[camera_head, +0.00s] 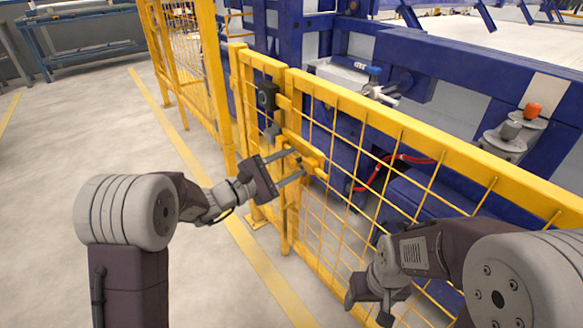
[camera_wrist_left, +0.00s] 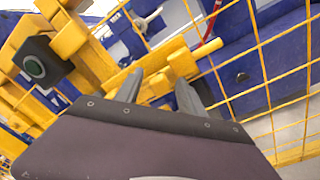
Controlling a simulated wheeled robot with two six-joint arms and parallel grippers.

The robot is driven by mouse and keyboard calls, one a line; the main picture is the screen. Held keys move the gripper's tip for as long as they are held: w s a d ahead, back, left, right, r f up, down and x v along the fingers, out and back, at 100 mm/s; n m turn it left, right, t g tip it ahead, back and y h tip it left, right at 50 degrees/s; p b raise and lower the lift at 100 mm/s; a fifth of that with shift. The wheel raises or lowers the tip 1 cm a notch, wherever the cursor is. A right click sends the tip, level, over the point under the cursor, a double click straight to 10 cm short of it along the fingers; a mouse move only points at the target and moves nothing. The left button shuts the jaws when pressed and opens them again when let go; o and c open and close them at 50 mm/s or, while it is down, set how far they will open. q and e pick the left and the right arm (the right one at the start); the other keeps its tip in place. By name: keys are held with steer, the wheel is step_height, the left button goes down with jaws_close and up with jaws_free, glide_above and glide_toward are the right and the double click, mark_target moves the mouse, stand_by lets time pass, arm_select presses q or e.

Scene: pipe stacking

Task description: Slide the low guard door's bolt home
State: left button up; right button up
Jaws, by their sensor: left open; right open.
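The low yellow guard door (camera_head: 400,130) with its mesh panel runs from the centre to the right in the head view and looks closed against its post (camera_head: 240,100). The yellow bolt assembly (camera_head: 308,155) sits at the door's post-side edge. In the left wrist view yellow bolt parts (camera_wrist_left: 155,86) show between and just beyond the fingers. My left gripper (camera_head: 296,168) is open, its fingers pointing at the bolt; I cannot tell whether they touch it. It also shows in the left wrist view (camera_wrist_left: 160,92). My right gripper (camera_head: 367,307) is open and empty, low in front of the mesh.
Blue machinery (camera_head: 450,75) and a red hose (camera_head: 380,170) lie behind the mesh. The floor (camera_head: 60,150) at left is clear.

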arm_select(q)
jaws_close()
steer(key=shift+r, duration=0.1)
steer(key=shift+r, duration=0.15)
stand_by(1.2)
